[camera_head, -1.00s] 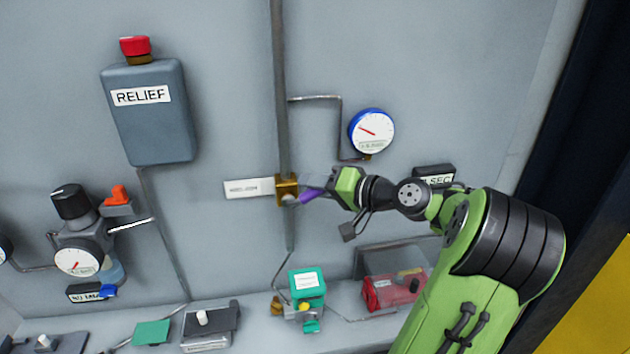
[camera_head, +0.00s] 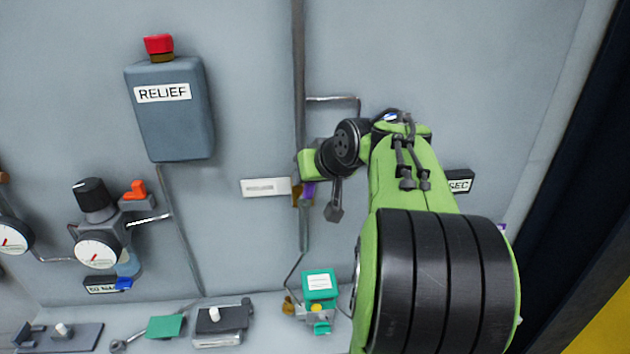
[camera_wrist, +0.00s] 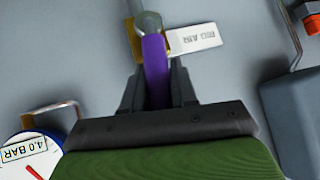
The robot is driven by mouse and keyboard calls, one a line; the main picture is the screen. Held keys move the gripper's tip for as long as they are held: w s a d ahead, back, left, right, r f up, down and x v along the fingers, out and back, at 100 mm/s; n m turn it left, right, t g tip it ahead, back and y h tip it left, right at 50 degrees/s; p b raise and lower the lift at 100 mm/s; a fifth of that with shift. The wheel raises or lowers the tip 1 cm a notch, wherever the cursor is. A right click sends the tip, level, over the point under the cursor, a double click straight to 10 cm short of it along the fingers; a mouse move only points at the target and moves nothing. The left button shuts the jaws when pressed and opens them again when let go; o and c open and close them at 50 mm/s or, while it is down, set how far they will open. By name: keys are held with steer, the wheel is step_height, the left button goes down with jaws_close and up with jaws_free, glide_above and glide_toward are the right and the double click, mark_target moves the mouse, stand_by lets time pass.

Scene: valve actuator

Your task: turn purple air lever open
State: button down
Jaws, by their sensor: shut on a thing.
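The purple lever (camera_wrist: 155,65) sits on a brass valve (camera_wrist: 182,41) on the vertical pipe. In the wrist view it runs from the valve's round hub down between my fingers, roughly in line with the pipe. My gripper (camera_wrist: 158,88) is shut on the lever, one dark finger on each side. In the head view the lever (camera_head: 308,190) shows as a small purple patch below my gripper (camera_head: 303,178). The brass valve (camera_head: 296,198) is mostly hidden there behind my gripper and the lever.
A white label plate (camera_head: 265,187) is left of the valve. The grey RELIEF box (camera_head: 172,125) with a red knob is further left. The blue-rimmed gauge (camera_wrist: 28,155) is close to my gripper in the wrist view. A teal device (camera_head: 319,285) stands on the ledge below.

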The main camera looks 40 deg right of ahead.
steer(key=shift+w+a+h, duration=0.2)
steer(key=shift+a+h, duration=0.1)
steer(key=shift+g, duration=0.3)
steer(key=c, duration=1)
jaws_free()
steer(key=p+v, duration=0.2)
steer(key=v, duration=1.3)
steer(key=shift+s+a+r, duration=0.2)
steer(key=shift+s, duration=0.1)
